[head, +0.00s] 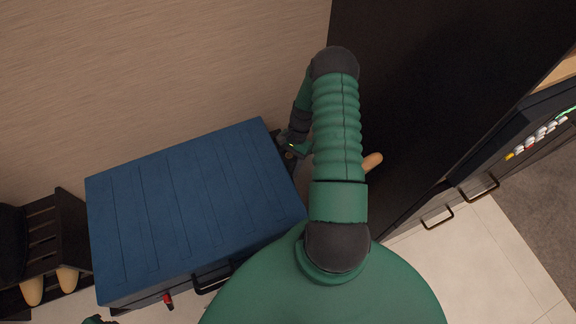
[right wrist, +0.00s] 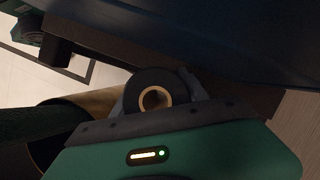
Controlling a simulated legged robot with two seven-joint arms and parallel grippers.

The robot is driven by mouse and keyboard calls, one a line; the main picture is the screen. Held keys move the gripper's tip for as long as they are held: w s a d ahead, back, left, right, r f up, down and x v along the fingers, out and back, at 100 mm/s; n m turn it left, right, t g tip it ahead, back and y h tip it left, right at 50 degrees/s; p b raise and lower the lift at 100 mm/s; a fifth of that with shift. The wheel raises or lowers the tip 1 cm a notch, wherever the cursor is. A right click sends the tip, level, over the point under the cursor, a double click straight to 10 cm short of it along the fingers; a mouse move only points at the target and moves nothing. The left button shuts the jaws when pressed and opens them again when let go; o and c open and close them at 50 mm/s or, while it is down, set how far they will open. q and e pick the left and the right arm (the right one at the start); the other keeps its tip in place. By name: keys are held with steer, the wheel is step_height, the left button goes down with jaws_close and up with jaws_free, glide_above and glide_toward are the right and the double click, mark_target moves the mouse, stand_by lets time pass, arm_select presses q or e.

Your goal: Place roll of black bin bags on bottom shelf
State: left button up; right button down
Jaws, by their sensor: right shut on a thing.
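The roll of black bin bags (right wrist: 147,78) is in the right wrist view, with its tan core facing the camera. My right gripper (right wrist: 157,92) is shut on it, with a finger on either side. In the head view my right arm reaches forward, and its gripper (head: 293,150) is low beside the right end of a blue case; the roll cannot be made out there. A dark ledge (right wrist: 240,88) lies just beyond the roll in the wrist view. I cannot tell whether it is the bottom shelf. Only a small part of my left arm shows at the head view's bottom left edge.
The large blue case (head: 190,205) fills the left-centre. A tall dark cabinet panel (head: 430,80) stands close to the right of my arm. Drawers with handles (head: 437,217) are at right. A dark slatted piece with tan feet (head: 42,235) is at far left.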

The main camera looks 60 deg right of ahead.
mark_target(287, 159)
steer(key=c, duration=0.9)
jaws_free()
steer(key=shift+f, duration=0.1)
steer(key=shift+o, duration=0.2)
steer(key=shift+o, duration=0.2)
steer(key=p+v, duration=0.3)
steer(key=v, duration=0.9)
steer(key=a+m+t+p, duration=0.1)
steer(key=m, duration=0.1)
steer(key=s+m+t+y+p, duration=0.1)
steer(key=m+t+p, duration=0.1)
steer(key=s+a+m+t+p, duration=0.1)
steer(key=m+t, duration=0.1)
steer(key=m, duration=0.1)
steer(key=shift+s+a+f+p, duration=0.1)
steer(key=shift+s+a+p, duration=0.15)
steer(key=shift+a+p, duration=0.15)
steer(key=f+m+t, duration=0.1)
steer(key=f+m, duration=0.1)
steer(key=w+f+m+t+h, duration=0.1)
steer(key=f+m, duration=0.1)
steer(key=f, duration=0.1)
steer(key=w+f+m+t+h+b, duration=0.1)
steer(key=f+m, duration=0.1)
steer(key=f, duration=0.1)
steer(key=shift+w+a+f+m, duration=0.2)
steer(key=shift+a+m, duration=0.1)
steer(key=shift+a, duration=0.1)
